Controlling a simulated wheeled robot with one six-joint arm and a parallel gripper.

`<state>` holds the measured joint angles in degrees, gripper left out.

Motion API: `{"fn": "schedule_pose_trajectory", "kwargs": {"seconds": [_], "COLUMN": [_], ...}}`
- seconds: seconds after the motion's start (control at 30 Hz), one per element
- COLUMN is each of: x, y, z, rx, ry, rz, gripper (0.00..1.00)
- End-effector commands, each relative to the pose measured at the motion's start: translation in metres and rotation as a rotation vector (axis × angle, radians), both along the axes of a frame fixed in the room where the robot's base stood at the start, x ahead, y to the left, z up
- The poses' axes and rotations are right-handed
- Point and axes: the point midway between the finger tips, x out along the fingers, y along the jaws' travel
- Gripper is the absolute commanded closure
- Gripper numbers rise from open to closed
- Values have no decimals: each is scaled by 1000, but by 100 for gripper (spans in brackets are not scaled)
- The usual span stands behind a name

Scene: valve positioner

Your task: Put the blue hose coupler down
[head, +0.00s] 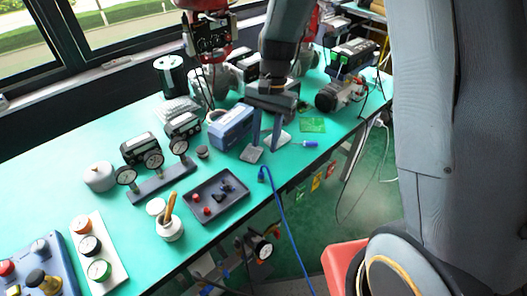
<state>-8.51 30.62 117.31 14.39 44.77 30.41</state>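The blue hose coupler (263,173) is at the front edge of the green table, at the top end of a blue hose that hangs down toward the floor. It is small here, and I cannot tell whether it rests on the table or hangs at its edge. My gripper (266,146) is above the table, just behind the coupler in the picture. Its two fingers are spread with a gap between them. I see nothing held between them, and the coupler appears apart from the fingers.
A dark tray (220,208) with small red and dark parts lies to the left. A blue-grey box (231,126) stands close left of my gripper. A blue-handled tool (309,144) and a green board (313,125) lie to the right. Gauges (153,160) stand further left.

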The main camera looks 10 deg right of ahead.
Motion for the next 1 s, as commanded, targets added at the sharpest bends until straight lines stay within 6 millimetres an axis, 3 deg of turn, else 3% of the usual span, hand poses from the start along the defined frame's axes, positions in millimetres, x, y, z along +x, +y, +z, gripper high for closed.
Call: {"fn": "schedule_pose_trajectory", "kwargs": {"seconds": [0.13, 0.23, 0.4, 0.6, 0.8, 1.0], "x": [-3, -13, -47, -85, -101, -102], "y": [-7, -25, -66, -99, -110, -110], "z": [10, 23, 49, 66, 71, 71], "rx": [-2, -9, -39, -88, -113, -114], "ry": [-20, -76, -218, -348, -398, -400], "rz": [20, 84, 269, 473, 565, 572], "gripper": [66, 66, 66, 66, 66, 66]}}
